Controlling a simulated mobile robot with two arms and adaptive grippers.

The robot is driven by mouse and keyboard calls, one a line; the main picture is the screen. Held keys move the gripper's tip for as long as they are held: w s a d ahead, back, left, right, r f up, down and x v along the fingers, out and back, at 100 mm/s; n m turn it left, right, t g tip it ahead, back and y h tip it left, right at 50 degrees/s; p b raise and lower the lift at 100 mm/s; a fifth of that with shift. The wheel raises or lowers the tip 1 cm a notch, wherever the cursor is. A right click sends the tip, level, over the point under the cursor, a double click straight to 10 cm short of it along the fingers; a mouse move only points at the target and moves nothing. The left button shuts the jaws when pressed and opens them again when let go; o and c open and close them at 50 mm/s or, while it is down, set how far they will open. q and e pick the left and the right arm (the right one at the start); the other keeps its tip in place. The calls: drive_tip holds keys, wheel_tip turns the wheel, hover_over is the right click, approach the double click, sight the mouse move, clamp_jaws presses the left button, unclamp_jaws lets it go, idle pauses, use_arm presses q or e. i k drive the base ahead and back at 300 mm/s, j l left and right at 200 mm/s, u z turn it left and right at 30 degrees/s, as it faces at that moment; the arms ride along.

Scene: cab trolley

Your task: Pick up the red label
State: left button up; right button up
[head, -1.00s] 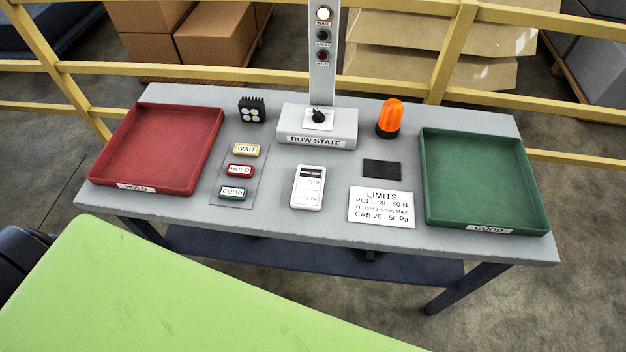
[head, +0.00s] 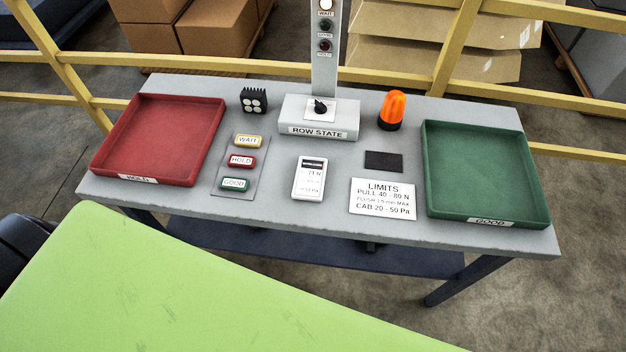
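The red label (head: 242,160), marked HOLD, lies on a thin grey plate (head: 221,187) on the grey table. It is the middle one of a column of three labels. The yellow WAIT label (head: 248,141) is just behind it and the green GOOD label (head: 234,184) just in front. The red label is fully visible and nothing touches it from above. Neither of my grippers shows in the head view.
A red tray (head: 150,179) stands left of the labels, a green tray (head: 486,221) at the right end. A meter (head: 309,178), limits card (head: 382,198), dark pad (head: 384,161), orange beacon (head: 391,110) and ROW STATE box (head: 318,131) stand between. A green surface (head: 170,290) fills the foreground.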

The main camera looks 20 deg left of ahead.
sight(241, 162)
drive_tip(key=u, duration=1.25)
